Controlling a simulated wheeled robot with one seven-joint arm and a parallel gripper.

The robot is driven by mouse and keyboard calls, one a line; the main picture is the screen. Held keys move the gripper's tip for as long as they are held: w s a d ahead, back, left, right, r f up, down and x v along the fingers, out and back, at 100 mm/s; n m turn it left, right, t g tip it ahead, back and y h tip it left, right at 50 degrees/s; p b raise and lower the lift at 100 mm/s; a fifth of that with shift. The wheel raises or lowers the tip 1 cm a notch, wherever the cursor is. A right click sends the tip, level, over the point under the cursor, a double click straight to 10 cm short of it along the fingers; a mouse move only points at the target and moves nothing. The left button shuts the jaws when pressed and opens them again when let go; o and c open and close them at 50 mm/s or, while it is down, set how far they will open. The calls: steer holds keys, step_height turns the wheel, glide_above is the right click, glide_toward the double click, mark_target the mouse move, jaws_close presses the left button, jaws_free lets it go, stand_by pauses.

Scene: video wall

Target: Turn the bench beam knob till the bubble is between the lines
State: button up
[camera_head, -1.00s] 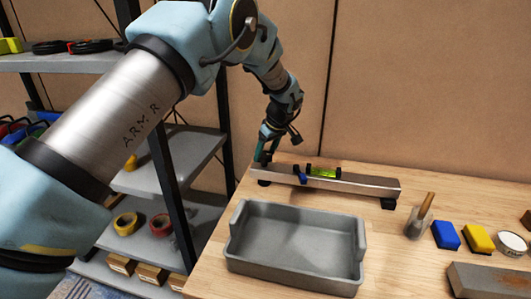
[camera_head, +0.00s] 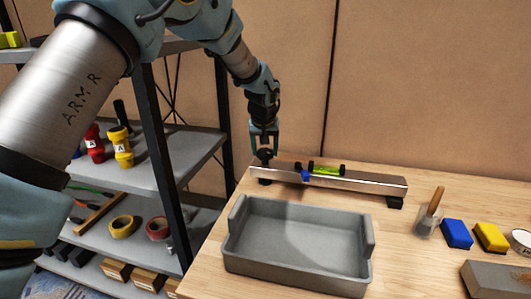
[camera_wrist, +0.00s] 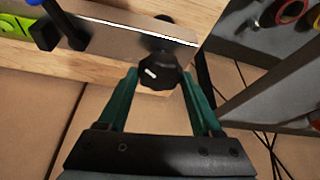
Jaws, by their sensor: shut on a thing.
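The bench beam (camera_head: 355,183) is a long metal bar on dark feet, lying along the back of the wooden bench. A yellow-green level vial (camera_head: 327,170) sits on it beside a blue part (camera_head: 305,176). Its bubble and lines are too small to make out. The black knob (camera_head: 264,155) is at the beam's left end; in the wrist view the knob (camera_wrist: 158,73) shows a white mark. My gripper (camera_head: 264,146) points down over it, its teal fingers on either side of the knob, shut on it. The vial (camera_wrist: 14,27) is partly cut off in the wrist view.
A grey tray (camera_head: 240,262) stands in front of the beam. A wooden-handled tool in a holder (camera_head: 428,215), a blue block (camera_head: 457,234) and a yellow block (camera_head: 490,237) are to the right. A shelf rack (camera_head: 165,170) stands left of the bench.

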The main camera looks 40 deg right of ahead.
steer(key=m+g, duration=0.1)
steer(key=m, duration=0.2)
steer(key=m+g+h+p, duration=0.1)
steer(key=m, duration=0.2)
steer(key=shift+w+a+p, duration=0.15)
steer(key=shift+w+p, duration=0.05)
steer(key=shift+p, duration=0.1)
steer(key=m+g+p, duration=0.1)
steer(key=m+g, duration=0.1)
steer(key=m, duration=0.3)
steer(key=shift+f, duration=0.1)
steer(key=shift+f+m, duration=0.1)
steer(key=shift+m, duration=0.2)
steer(key=o, duration=1)
steer(key=shift+w, duration=0.1)
steer(key=o, duration=0.4)
steer(key=shift+r, duration=0.25)
steer(key=b+v, duration=0.2)
steer(key=v, duration=0.8)
steer(key=shift+w+a+r+b, duration=0.15)
steer(key=shift+w+r+b, duration=0.1)
steer(key=shift+b, duration=0.15)
steer(key=shift+s, duration=0.2)
